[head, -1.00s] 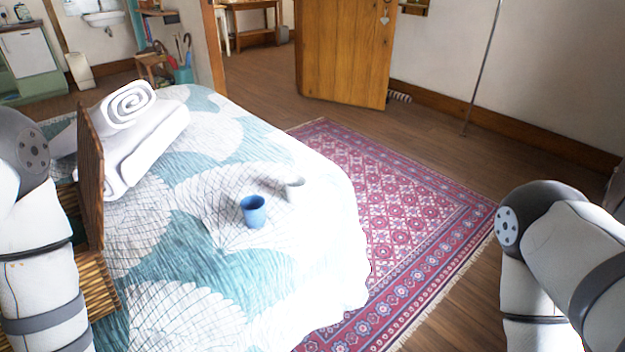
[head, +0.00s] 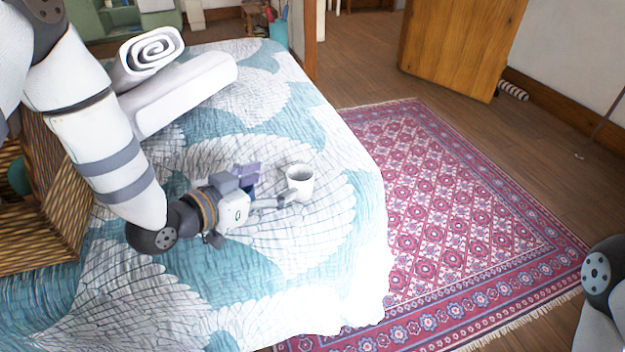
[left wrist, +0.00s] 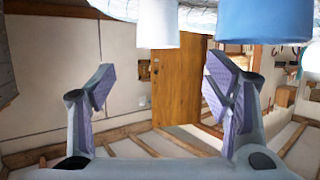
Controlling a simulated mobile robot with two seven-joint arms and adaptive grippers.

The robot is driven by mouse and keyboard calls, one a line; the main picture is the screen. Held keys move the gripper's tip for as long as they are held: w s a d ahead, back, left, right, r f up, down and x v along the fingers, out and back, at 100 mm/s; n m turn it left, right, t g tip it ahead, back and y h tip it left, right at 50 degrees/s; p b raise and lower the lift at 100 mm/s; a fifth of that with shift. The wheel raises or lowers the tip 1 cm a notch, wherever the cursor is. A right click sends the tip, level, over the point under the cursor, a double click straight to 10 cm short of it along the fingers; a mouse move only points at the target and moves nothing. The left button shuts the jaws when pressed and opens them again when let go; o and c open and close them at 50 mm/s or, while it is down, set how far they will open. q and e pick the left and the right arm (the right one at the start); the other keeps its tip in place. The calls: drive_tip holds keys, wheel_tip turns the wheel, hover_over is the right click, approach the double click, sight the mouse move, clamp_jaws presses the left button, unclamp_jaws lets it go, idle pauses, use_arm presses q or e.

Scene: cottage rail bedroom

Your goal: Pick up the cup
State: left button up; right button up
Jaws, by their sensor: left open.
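A white cup (head: 301,184) stands upright on the bed, just beyond the fingertips of my left gripper (head: 268,184). The left gripper is open and empty, low over the quilt. In the left wrist view, the white cup (left wrist: 158,22) shows at the top, above the space between the open fingers (left wrist: 160,88). A blue cup (left wrist: 262,18) is at the top right there, closer to the right-hand finger. In the head view the blue cup is mostly or wholly hidden behind my left gripper. My right gripper is out of view.
The bed (head: 330,255) has a patterned quilt. A rolled white towel (head: 150,52) and a folded one (head: 185,90) lie at the back left. A wicker basket (head: 45,200) stands at the left. A red rug (head: 450,190) and open floor lie right of the bed.

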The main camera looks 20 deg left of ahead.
sight(308, 171)
use_arm(q)
drive_tip(key=b+x, duration=0.1)
drive_tip(key=x, duration=0.8)
drive_tip(key=shift+w+d+f, duration=0.2)
drive_tip(key=shift+d+f, duration=0.05)
drive_tip(key=shift+f, duration=0.05)
drive_tip(key=c, duration=1.3)
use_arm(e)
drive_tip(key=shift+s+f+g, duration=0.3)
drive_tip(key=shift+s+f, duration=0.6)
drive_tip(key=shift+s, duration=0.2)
